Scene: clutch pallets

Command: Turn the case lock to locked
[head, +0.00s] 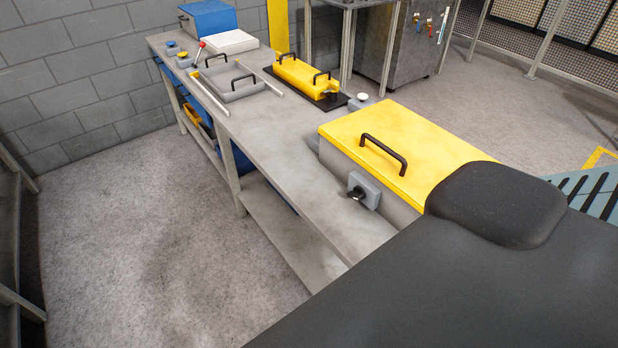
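The case (335,160) is a grey box with a yellow lid (425,135) and a black handle on top. It stands at the near right end of the grey workbench, with its lid down. The case lock (364,190) is a grey plate on the front side with a dark knob (356,193). The knob is too small to tell which position it is turned to. Neither of my grippers can be made out in the head view. A large dark part, likely mine, fills the lower right and hides the near right part of the case.
The workbench (255,130) also bears a yellow box with black handles (300,74), a grey tray (236,85), a white box (229,41) and a blue box (208,17). Open floor (140,220) lies left of the bench. A grey cabinet (405,45) stands behind.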

